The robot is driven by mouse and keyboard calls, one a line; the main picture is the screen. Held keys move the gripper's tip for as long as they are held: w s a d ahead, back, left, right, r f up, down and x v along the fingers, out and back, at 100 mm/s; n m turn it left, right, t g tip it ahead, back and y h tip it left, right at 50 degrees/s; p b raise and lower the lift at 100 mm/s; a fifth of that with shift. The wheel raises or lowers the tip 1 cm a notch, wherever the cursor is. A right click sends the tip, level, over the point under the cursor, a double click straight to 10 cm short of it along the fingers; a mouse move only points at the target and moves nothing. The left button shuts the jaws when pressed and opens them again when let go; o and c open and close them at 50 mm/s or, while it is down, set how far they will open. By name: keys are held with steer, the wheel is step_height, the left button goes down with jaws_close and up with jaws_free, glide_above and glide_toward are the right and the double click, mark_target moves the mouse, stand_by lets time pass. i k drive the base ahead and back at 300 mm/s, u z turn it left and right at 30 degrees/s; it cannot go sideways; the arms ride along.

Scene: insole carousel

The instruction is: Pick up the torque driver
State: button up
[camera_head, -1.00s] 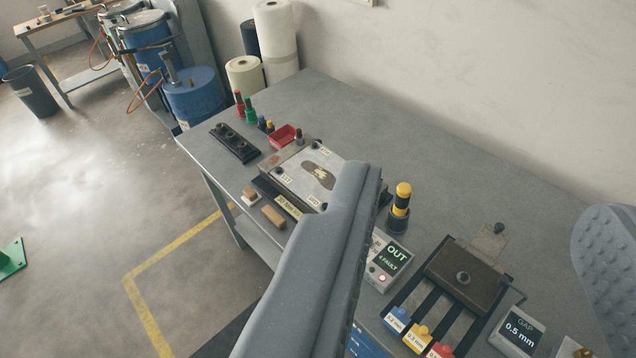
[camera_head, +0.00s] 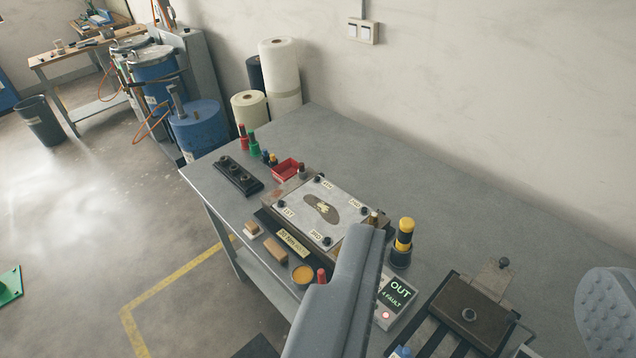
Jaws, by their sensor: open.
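A yellow and black upright tool, which looks like the torque driver (camera_head: 404,236), stands in a dark round holder on the grey bench. My gripper (camera_head: 485,254) is open and empty. Its left finger is large in the lower middle of the picture, and its ribbed right finger shows at the right edge. The driver appears between the two fingers, nearer the left one, and farther off than they are. I cannot tell the exact distance. The driver's lower end is hidden in its holder.
A metal plate with labelled screws (camera_head: 320,208) lies left of the driver. A grey box reading OUT (camera_head: 398,292) and a brown block fixture (camera_head: 470,312) stand in front. A red tray (camera_head: 287,170) lies farther back. The bench behind the driver is clear up to the wall.

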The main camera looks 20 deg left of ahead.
mark_target(407, 224)
steer(key=u, duration=0.85)
steer(key=k, duration=1.2)
steer(key=u, duration=1)
steer(key=i, duration=1.2)
steer(key=z, duration=0.5)
steer(key=i, duration=1.3)
steer(key=z, duration=1.2)
steer(key=i, duration=0.9)
steer(key=z, duration=0.9)
steer(key=i, duration=0.3)
steer(key=z, duration=0.2)
